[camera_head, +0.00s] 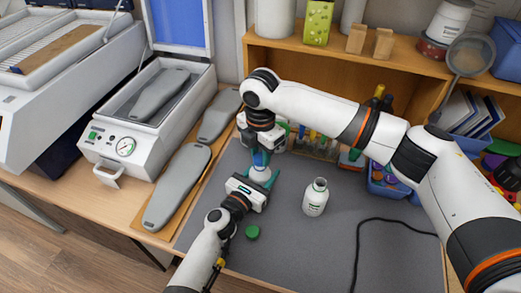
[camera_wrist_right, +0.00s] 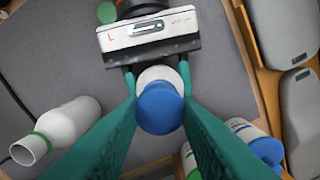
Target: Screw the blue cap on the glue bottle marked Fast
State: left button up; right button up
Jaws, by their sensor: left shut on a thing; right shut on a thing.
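My left gripper (camera_head: 261,176) is shut around a white bottle (camera_head: 260,173), which stands upright on the grey mat. Its label is hidden, so I cannot read Fast. My right gripper (camera_head: 260,157) is directly above, pointing down and shut on the blue cap (camera_head: 260,158). In the right wrist view the blue cap (camera_wrist_right: 160,108) sits between my right gripper's green fingers (camera_wrist_right: 160,112), over the top of the white bottle (camera_wrist_right: 158,75). I cannot tell whether the cap is seated on the thread. My left gripper (camera_wrist_right: 158,78) shows behind it.
A second white bottle (camera_head: 315,198) stands uncapped to the right, and a loose green cap (camera_head: 252,232) lies near the front. Capped bottles (camera_wrist_right: 250,140) stand close beside my right gripper. A black cable (camera_head: 362,240) crosses the mat's right side. Grey insoles (camera_head: 178,185) lie left.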

jog(key=shift+f, duration=0.55)
dwell(0.4)
